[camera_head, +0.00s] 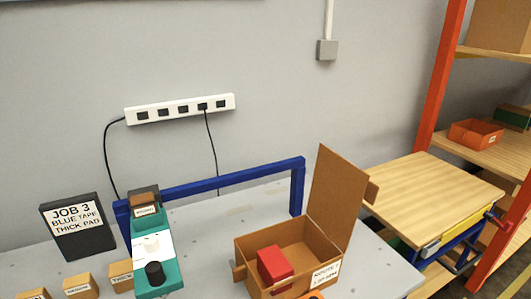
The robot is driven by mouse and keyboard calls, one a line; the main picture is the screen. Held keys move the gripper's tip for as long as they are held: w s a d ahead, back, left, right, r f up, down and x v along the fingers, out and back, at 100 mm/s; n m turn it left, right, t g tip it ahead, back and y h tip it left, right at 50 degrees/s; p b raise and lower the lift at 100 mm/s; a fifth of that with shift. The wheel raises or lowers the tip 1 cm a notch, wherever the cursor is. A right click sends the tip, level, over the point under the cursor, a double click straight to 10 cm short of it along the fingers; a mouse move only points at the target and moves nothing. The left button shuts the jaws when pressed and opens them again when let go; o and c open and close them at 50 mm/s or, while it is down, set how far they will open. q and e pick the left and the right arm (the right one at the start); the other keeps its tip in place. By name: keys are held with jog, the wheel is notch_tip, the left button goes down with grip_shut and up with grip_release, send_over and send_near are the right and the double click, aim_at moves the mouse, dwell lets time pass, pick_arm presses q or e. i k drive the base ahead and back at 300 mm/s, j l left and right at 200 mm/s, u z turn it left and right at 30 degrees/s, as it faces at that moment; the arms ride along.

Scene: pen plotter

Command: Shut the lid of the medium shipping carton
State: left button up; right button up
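A brown shipping carton (253,252) stands open on the grey table in the head view. Its lid (338,195) stands up, tilted slightly, at the carton's right side. A red block (274,266) lies inside the carton. A white label with dark print is on the carton's front, too small to read surely. A small flap sticks out at the carton's left side and another at the lid's right edge. Neither of my grippers shows in this view.
A teal device (158,268) with a black knob stands left of the carton. Small labelled blocks (80,287) and a black job sign (78,228) are further left. A blue frame (235,180) runs behind. A wooden-topped stand (430,195) and orange shelving (442,80) are right.

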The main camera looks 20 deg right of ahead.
aim_at(339, 188)
jog(key=z, duration=1.25)
